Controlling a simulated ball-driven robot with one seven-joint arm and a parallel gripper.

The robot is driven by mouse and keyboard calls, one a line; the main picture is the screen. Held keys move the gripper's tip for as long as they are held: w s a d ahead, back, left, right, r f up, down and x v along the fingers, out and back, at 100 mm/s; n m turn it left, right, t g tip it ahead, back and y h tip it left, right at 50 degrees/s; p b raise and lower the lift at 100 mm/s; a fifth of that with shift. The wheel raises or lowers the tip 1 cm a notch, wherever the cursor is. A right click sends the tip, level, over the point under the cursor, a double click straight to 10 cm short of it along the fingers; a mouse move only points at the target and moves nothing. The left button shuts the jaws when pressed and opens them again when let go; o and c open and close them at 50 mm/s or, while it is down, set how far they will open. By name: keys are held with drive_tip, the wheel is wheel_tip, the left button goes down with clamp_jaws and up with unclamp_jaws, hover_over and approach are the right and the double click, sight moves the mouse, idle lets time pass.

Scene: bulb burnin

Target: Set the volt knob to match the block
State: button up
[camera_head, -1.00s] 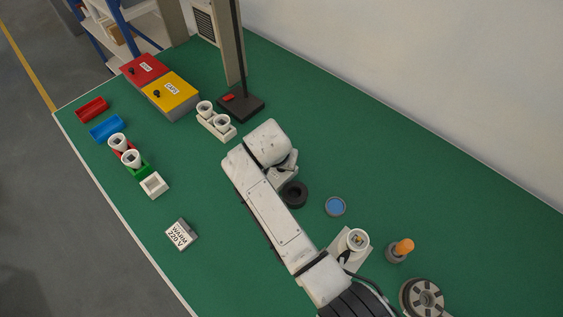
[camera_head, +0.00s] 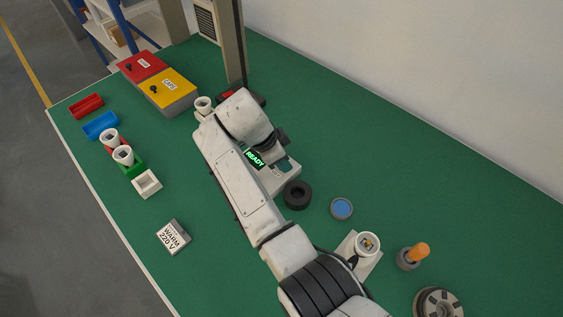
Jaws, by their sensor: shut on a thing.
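The block (camera_head: 173,237) lies at the left front of the green bench and reads "WARM 220 V". A pale control unit (camera_head: 284,181) with a lit green "READY" display (camera_head: 255,159) stands mid-bench, partly under my arm. My gripper (camera_head: 272,144) is at the far side of this unit, its dark fingers mostly covered by my own wrist. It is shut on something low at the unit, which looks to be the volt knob. The knob itself and its setting are hidden.
A black ring (camera_head: 297,195) and a blue-topped disc (camera_head: 341,208) lie right of the unit. A bulb socket (camera_head: 367,244) and an orange-topped post (camera_head: 414,256) stand nearer. Red (camera_head: 142,67) and yellow (camera_head: 168,91) boxes stand at the back left.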

drive_tip(key=shift+m+g+b, duration=0.3)
drive_tip(key=shift+m+b, duration=0.1)
drive_tip(key=shift+m, duration=0.2)
drive_tip(key=o, duration=1.1)
drive_tip(key=shift+c, duration=0.2)
drive_tip(key=v, duration=1.1)
drive_tip(key=shift+w+a+f, duration=0.1)
